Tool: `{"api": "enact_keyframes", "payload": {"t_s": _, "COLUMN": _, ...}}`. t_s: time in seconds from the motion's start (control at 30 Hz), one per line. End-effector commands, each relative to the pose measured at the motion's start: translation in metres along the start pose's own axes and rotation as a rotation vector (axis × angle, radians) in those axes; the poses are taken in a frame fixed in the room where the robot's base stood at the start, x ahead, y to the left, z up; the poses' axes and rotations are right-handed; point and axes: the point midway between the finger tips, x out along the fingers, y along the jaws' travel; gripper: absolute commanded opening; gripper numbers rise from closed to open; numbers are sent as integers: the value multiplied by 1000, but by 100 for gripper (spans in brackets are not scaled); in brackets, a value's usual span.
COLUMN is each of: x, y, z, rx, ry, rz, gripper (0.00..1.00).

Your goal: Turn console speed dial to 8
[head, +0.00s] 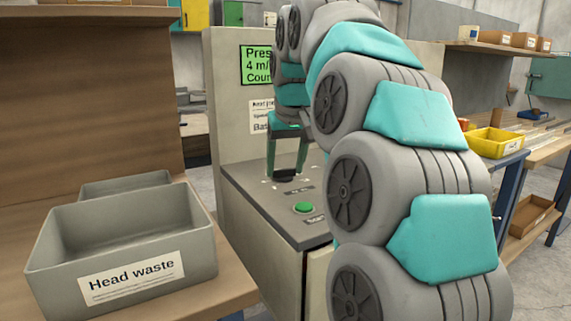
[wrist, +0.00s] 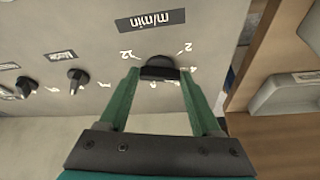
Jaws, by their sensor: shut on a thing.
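The speed dial is a black round knob (wrist: 160,68) on the console's grey sloping top, under an "m/min" label (wrist: 150,19). White scale marks ring it; 12 and 2 are readable in the wrist view, others are small or partly hidden. I cannot tell where its pointer stands. My gripper (wrist: 161,74) has its green fingers on both sides of the dial, shut on it. In the head view my gripper (head: 287,168) reaches down onto the dial (head: 287,176).
Two smaller black knobs (wrist: 77,78) (wrist: 26,86) sit left of the dial in the wrist view. A green button (head: 304,207) is on the console's near part. A grey "Head waste" bin (head: 45,245) stands on the left bench. A yellow bin (head: 495,142) is at right.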

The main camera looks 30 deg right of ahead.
Motion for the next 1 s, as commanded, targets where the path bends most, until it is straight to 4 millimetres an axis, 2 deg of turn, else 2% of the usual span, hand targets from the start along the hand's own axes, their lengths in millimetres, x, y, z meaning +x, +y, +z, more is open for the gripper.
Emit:
{"api": "enact_keyframes", "payload": {"t_s": 0.07, "x": 0, "y": 0, "z": 0, "rx": 0, "ry": 0, "rz": 0, "gripper": 9}}
{"api": "enact_keyframes", "payload": {"t_s": 0.47, "x": 1, "y": -1, "z": 0, "rx": 77, "ry": 3, "rz": 34, "gripper": 9}}
{"api": "enact_keyframes", "payload": {"t_s": 1.0, "x": 1, "y": -6, "z": -2, "rx": 500, "ry": 3, "rz": 210, "gripper": 9}}
